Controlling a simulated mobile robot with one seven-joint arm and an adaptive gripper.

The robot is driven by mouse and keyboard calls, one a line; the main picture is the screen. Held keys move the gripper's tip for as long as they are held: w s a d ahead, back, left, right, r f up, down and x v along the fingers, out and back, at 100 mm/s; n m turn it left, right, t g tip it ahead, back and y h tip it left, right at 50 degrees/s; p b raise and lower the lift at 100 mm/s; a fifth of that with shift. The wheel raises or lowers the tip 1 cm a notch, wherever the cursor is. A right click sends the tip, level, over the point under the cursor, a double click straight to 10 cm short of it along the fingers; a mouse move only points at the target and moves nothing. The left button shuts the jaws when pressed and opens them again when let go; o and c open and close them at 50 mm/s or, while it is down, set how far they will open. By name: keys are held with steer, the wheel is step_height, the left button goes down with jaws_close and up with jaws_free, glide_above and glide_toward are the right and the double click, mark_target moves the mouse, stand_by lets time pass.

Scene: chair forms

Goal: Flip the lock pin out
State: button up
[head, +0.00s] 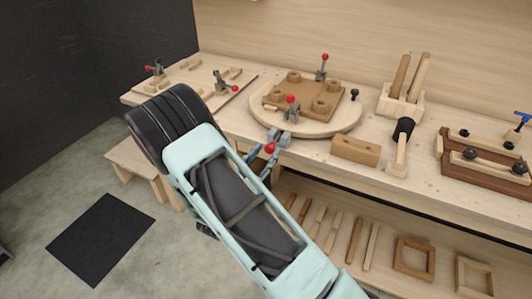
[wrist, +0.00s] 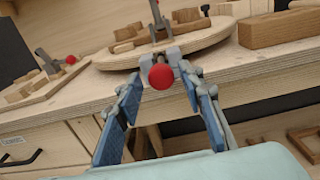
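The lock pin shows as a red ball knob (head: 270,148) on a grey metal mount (head: 279,136) at the front edge of the round wooden turntable (head: 335,127). In the wrist view the red knob (wrist: 161,76) is near the middle, with the grey mount (wrist: 174,56) behind it. My gripper (head: 265,157) is in front of the bench edge, at the knob. Its blue-padded fingers (wrist: 162,84) are spread, one on each side of the knob, with visible gaps. I cannot tell how deep the knob lies between the tips. The pin's shaft is hidden behind the knob.
Red-knobbed toggle clamps (head: 291,108) hold a wooden form (head: 312,92) on the turntable. A clamp board (head: 215,88) is at left. A shelf with wooden parts (head: 355,240) is below.

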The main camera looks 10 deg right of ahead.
steer(key=shift+o, duration=0.2)
steer(key=v, duration=1.2)
